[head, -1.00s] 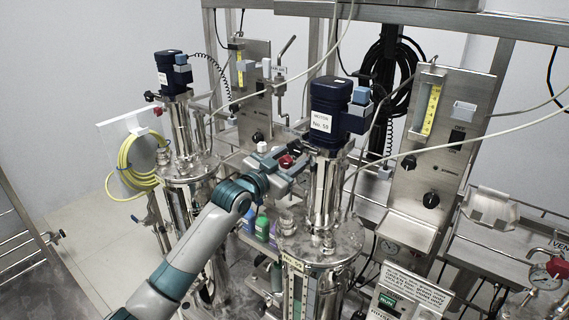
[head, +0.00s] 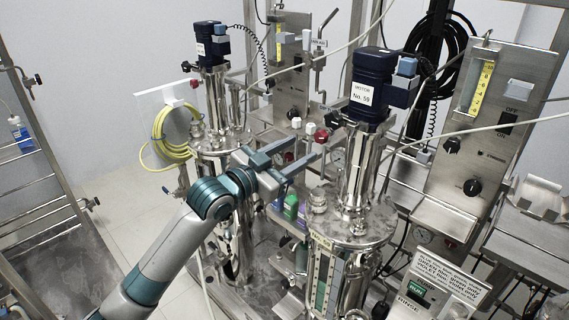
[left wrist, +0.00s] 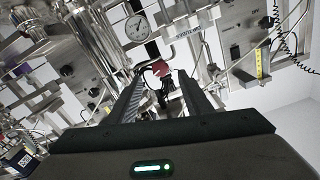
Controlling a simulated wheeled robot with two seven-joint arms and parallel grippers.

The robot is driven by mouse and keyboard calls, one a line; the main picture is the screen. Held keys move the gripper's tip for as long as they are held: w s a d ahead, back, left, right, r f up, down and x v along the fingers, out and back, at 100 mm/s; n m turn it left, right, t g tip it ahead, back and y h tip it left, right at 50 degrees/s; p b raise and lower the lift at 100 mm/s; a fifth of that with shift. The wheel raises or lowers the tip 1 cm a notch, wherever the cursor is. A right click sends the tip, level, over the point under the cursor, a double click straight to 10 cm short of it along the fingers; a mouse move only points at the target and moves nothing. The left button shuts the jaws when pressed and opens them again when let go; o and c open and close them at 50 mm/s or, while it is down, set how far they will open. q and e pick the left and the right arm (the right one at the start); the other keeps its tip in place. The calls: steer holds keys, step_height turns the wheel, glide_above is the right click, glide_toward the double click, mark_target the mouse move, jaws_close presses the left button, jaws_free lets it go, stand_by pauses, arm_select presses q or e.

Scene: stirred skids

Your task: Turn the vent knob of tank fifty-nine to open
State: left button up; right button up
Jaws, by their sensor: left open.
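The tank with the dark blue motor marked No. 59 (head: 373,80) stands right of centre in the head view. A red knob (head: 322,136) shows just left of its motor column. My left gripper (head: 303,147) is open, its fingers pointing toward this knob. In the left wrist view, a red knob (left wrist: 160,68) appears between and beyond the two open fingertips (left wrist: 161,77), with nothing held. Whether the fingers touch it cannot be told. A second red knob (head: 289,157) shows beside the fingers in the head view. My right gripper is out of view.
A second tank with a blue motor (head: 210,42) stands to the left, with a coiled yellow hose (head: 168,135) beside it. A pressure gauge (left wrist: 138,27) and pipes lie close to the fingers. A control panel (head: 490,130) stands at the right.

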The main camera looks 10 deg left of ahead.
arm_select(q)
steer(key=shift+b+v, duration=0.3)
steer(key=shift+v, duration=1.55)
steer(key=shift+f, duration=0.1)
